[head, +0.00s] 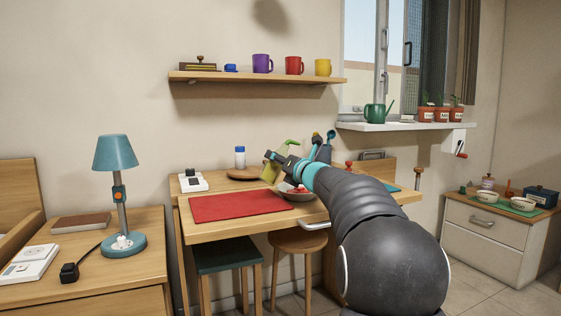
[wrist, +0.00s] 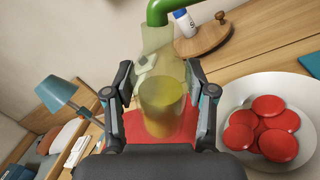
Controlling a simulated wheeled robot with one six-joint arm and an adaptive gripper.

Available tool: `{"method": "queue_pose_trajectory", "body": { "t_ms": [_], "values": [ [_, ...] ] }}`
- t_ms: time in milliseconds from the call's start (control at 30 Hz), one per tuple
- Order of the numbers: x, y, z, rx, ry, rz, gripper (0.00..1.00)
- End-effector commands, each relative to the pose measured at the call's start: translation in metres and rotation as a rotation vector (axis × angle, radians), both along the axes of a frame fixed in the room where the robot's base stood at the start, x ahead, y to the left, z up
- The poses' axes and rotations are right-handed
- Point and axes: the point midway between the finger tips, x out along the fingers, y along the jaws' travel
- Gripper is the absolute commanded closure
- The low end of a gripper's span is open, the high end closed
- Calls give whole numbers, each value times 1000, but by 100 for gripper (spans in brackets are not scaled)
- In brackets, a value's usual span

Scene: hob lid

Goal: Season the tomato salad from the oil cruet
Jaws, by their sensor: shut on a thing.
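The oil cruet (wrist: 162,110) is see-through with yellow-green oil and a green spout. It stands between my gripper's fingers (wrist: 160,95) in the wrist view, and they are shut on its body. In the head view the cruet (head: 269,172) is partly hidden by my gripper (head: 277,158), and it looks somewhat tilted, held above the desk. The tomato salad is several red slices (wrist: 262,128) in a white bowl (wrist: 231,91), right of the cruet in the wrist view. In the head view the bowl (head: 298,197) is partly hidden by my arm. No oil stream shows.
A red mat (head: 238,205) lies on the desk left of the bowl. A round wooden board (wrist: 203,42) and a white bottle with a blue cap (head: 240,157) are behind. A shelf with mugs (head: 262,64) hangs above. Two stools (head: 228,257) stand below.

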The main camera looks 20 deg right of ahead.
Motion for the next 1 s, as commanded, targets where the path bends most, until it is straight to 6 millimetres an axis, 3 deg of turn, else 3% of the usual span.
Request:
{"method": "queue_pose_trajectory", "body": {
  "t_ms": [1000],
  "values": [
    [-1, 10, -6, 291, 20, 0, 94]
  ]
}}
